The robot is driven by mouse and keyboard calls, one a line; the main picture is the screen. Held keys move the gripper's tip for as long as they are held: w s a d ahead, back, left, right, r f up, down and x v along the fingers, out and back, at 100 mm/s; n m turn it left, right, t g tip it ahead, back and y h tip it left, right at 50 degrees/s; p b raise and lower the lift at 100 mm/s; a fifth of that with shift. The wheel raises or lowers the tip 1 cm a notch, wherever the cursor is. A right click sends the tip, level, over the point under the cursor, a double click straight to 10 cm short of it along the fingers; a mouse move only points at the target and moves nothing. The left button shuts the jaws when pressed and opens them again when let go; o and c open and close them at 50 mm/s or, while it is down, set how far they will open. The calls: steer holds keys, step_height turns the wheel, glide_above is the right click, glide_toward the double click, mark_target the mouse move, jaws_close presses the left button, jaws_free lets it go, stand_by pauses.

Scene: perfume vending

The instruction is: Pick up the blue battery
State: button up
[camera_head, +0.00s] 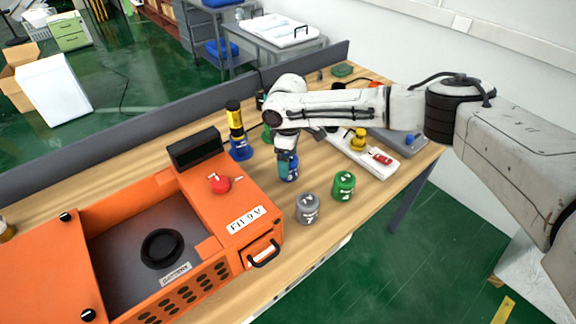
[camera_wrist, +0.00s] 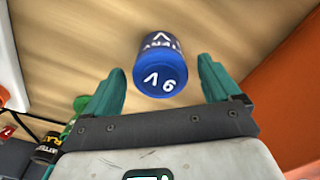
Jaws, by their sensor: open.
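The blue battery (camera_head: 289,170) stands on the wooden table, right under my gripper (camera_head: 288,152) in the head view. In the wrist view the blue battery (camera_wrist: 160,68) shows its top with white markings, between and a little beyond the two teal fingertips of my gripper (camera_wrist: 163,82). The fingers are spread, with a gap on each side of the battery. In the head view the battery's upper part is partly hidden by my fingers.
A grey battery (camera_head: 308,208) and a green battery (camera_head: 344,185) stand in front on the table. The orange machine (camera_head: 215,190) is to the left. A yellow and black device with a blue base (camera_head: 238,148) stands behind left. A white tray (camera_head: 376,165) lies to the right.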

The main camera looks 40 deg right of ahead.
steer(key=shift+s+f+p, duration=0.1)
steer(key=shift+f+p, duration=0.2)
steer(key=shift+f, duration=1.8)
steer(key=shift+d, duration=0.1)
steer(key=c, duration=1.4)
steer(key=shift+r, duration=0.1)
steer(key=shift+c, duration=0.2)
steer(key=shift+r, duration=0.55)
steer(key=s+a+r+b, duration=0.2)
steer(key=s+a+r, duration=0.1)
steer(key=s+r, duration=0.8)
steer(key=shift+s+a+r, duration=0.3)
steer(key=shift+s+r, duration=0.1)
steer(key=shift+s, duration=0.85)
